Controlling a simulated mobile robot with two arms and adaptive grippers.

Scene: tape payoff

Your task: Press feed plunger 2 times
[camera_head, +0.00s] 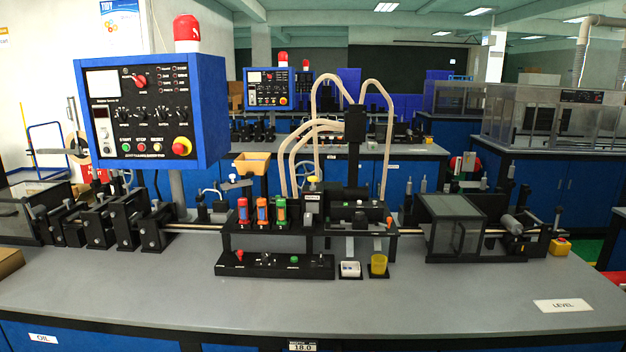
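No part labelled as the feed plunger is readable, so I cannot tell for sure which one it is. A black machine station (305,240) stands mid-bench. A yellow-topped part (312,180) stands upright at its top middle. A low black control box (275,265) in front carries a red knob (239,255) and a green button (294,259). Neither of my grippers shows in the head view.
A blue control panel (150,110) with a red emergency button hangs at the left. A white cup (350,270) and a yellow cup (379,264) stand before the station. A clear-sided box (458,228) is at the right. The grey bench front (200,305) is clear.

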